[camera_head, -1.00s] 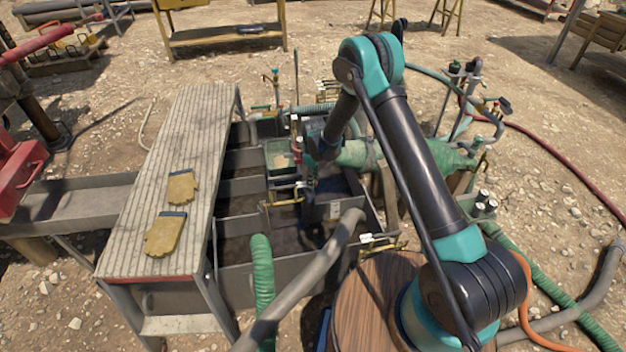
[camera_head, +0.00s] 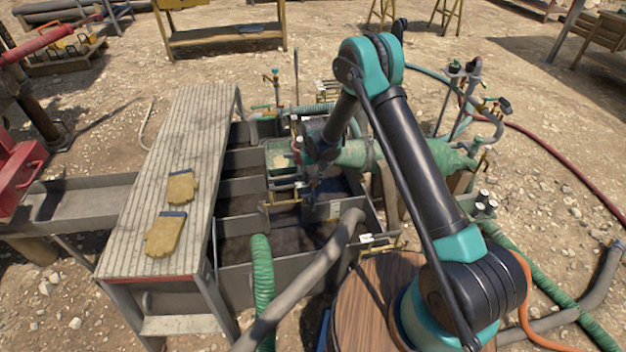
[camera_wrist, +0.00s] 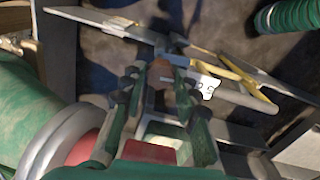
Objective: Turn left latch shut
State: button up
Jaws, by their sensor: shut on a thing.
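In the head view, my gripper (camera_head: 312,183) is low over the grey compartmented tank (camera_head: 239,225), close to its yellow-edged fittings (camera_head: 285,188). In the wrist view, my gripper (camera_wrist: 163,80) has its green and dark fingers closed in around a small part in the middle. The left latch appears to be the part between the fingers, but they cover most of it and I cannot read its angle.
A ridged plank walkway (camera_head: 190,150) with two yellow gloves (camera_head: 165,232) runs left of the tank. A grey hose (camera_head: 310,275) and a green hose (camera_head: 262,268) cross its near side. A green cylinder (camera_wrist: 30,115) is close on the left in the wrist view.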

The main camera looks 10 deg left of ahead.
jog(key=shift+m, duration=0.5)
dwell(0.3)
jog(key=o, duration=1.2)
jog(key=shift+c, duration=0.2)
jog(key=shift+r, duration=0.1)
notch_tip(320, 180, up, 12)
